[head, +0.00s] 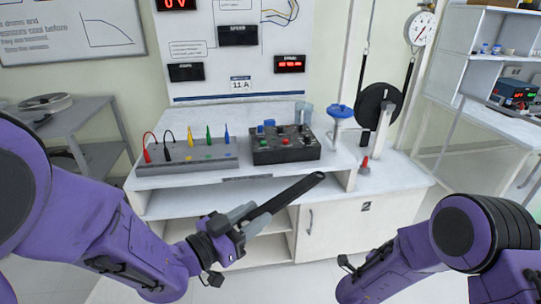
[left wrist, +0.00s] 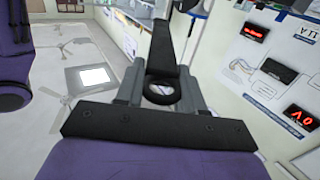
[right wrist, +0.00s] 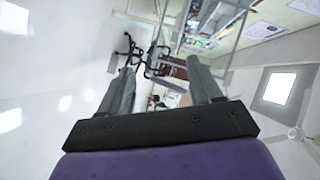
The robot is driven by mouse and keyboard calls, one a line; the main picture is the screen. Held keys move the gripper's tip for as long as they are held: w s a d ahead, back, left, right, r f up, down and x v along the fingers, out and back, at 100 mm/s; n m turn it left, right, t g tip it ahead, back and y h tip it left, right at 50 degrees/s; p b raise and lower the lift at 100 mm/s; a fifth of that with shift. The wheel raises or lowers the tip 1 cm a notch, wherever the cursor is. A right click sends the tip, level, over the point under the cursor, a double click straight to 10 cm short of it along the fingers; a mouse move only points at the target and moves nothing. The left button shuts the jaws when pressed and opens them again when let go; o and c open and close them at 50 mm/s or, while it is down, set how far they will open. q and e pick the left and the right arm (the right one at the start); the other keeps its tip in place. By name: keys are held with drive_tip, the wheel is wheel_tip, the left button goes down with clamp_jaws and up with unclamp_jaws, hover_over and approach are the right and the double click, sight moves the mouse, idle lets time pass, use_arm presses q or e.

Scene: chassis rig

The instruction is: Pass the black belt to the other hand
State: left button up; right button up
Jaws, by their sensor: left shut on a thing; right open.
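The black belt (head: 290,195) is a long dark strip. My left gripper (head: 243,222) is shut on its near end. The belt points up and to the right, in front of the bench. In the left wrist view the belt (left wrist: 170,48) runs away from between the fingers (left wrist: 162,82), with a dark rounded loop at the near end. My right arm comes in at the lower right of the head view; its fingers are not clear there. In the right wrist view my right gripper (right wrist: 163,88) is open and empty, apart from the belt.
The white bench (head: 220,173) holds a lead rack (head: 190,165), a black control box (head: 285,156) and a blue-topped stand (head: 340,112). A dark wheel (head: 378,104) and a dial gauge (head: 420,28) are at the right. Space between my arms looks free.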

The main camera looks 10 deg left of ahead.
drive_tip(key=w+a+r+m+g+h, duration=0.2)
drive_tip(key=w+r+m+h, duration=0.3)
drive_tip(key=r+m, duration=0.55)
wheel_tip(320, 180, up, 23)
drive_tip(key=m+g+y, duration=0.7)
drive_tip(key=m+y, duration=0.4)
drive_tip(key=y, duration=0.2)
hover_over(283, 194)
drive_tip(key=s+a, duration=0.2)
drive_tip(key=s, duration=0.1)
drive_tip(key=shift+y, duration=0.3)
drive_tip(key=x, duration=1.2)
drive_tip(key=shift+w+a, duration=0.15)
drive_tip(key=shift+a, duration=0.05)
drive_tip(key=c, duration=1.2)
use_arm(q)
drive_tip(key=o, duration=1.2)
use_arm(e)
drive_tip(key=shift+r, duration=0.1)
